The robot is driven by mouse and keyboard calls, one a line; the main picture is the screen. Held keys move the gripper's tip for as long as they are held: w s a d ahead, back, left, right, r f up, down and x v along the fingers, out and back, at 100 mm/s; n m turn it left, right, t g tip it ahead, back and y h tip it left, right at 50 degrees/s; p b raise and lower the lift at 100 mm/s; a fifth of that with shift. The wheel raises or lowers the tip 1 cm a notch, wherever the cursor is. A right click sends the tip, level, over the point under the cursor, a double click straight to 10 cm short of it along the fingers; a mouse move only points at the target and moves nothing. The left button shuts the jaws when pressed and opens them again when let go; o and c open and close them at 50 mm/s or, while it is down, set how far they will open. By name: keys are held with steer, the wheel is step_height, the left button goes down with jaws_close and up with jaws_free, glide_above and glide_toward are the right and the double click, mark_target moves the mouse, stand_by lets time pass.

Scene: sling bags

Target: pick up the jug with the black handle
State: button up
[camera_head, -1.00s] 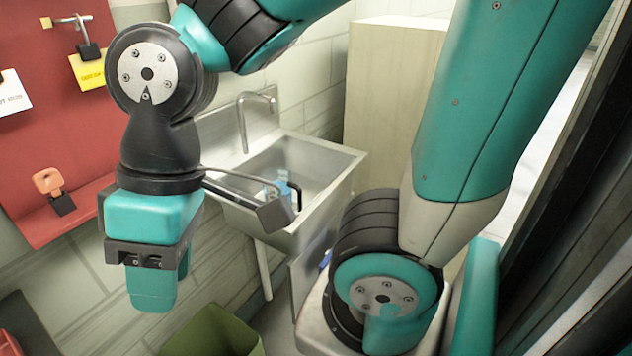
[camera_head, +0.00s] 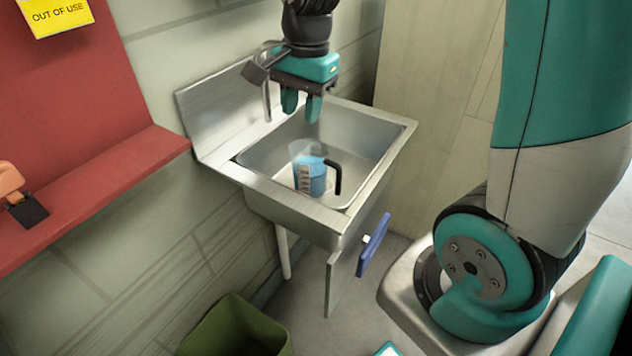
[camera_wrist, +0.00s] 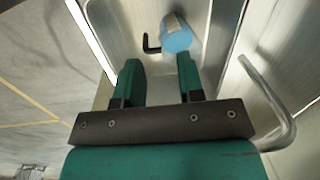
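The jug (camera_head: 311,176) is clear with blue in it and has a black handle (camera_head: 336,177) on its right side. It stands in the sink basin. In the wrist view the jug (camera_wrist: 177,36) shows beyond my right fingertip, with its handle (camera_wrist: 150,45) to its left, ahead of the space between the fingers. My gripper (camera_head: 301,108) hangs above the back part of the basin, fingers down, apart from the jug. In the wrist view the fingers of my gripper (camera_wrist: 160,72) are apart with nothing between them.
The metal sink (camera_head: 372,142) has raised walls around the jug. Its tap (camera_wrist: 268,92) stands close beside my gripper. A tall pale panel (camera_head: 435,70) is at the right. A red shelf (camera_head: 95,195) is at the left, and a green bin (camera_head: 235,325) is below.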

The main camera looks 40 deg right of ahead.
steer(key=w+d+f+m, duration=0.3)
steer(key=d+f+m, duration=0.1)
steer(key=d+m, duration=0.2)
steer(key=b, duration=0.2)
glide_above(317, 171)
step_height(317, 171, down, 11)
steer(key=shift+h, duration=0.4)
steer(key=shift+w+f, duration=0.15)
steer(key=shift+f, duration=2.55)
jaws_close()
